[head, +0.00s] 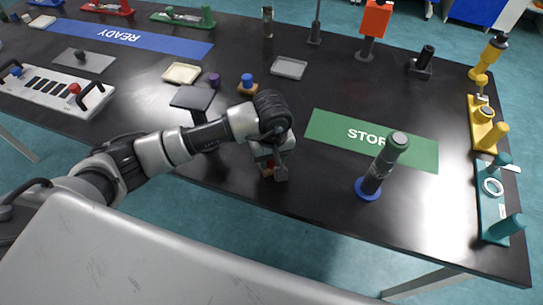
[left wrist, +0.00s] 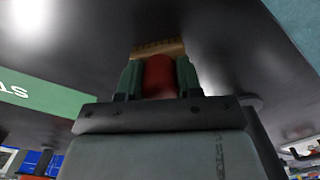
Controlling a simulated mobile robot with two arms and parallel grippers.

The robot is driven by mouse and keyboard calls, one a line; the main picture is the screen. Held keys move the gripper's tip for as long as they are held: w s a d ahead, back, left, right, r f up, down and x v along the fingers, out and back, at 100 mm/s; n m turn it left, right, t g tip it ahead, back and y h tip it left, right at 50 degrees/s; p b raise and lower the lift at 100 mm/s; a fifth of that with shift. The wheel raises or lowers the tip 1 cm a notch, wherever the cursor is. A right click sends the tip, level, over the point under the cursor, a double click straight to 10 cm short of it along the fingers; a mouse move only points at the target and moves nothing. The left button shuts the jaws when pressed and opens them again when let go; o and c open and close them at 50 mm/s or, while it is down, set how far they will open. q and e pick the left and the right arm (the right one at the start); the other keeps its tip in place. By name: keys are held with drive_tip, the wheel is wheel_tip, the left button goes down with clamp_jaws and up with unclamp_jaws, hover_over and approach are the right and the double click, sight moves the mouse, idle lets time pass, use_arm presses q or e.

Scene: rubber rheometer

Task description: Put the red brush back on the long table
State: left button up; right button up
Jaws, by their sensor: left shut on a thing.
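My left gripper (head: 273,174) is over the front part of the long black table (head: 318,190), pointing down. It is shut on the red brush (left wrist: 160,77). In the left wrist view the red handle sits between the two greenish fingers, with a tan strip at the brush's far end. In the head view the gripper hides most of the brush. I cannot tell whether the brush touches the table top. My right gripper is not in view.
A green STORE mat (head: 330,129) lies right of the gripper, with a dark green-topped cylinder (head: 378,168) on a blue base near it. A small blue-topped knob (head: 247,80) and a cream tray (head: 182,73) stand behind. The table's front edge is close.

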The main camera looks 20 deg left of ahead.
use_arm(q)
drive_tip(key=shift+f, duration=0.15)
drive_tip(key=o, duration=0.8)
drive_tip(key=shift+o, duration=0.4)
drive_tip(key=shift+r, duration=0.2)
wheel_tip(320, 180, up, 12)
drive_tip(key=b, duration=0.2)
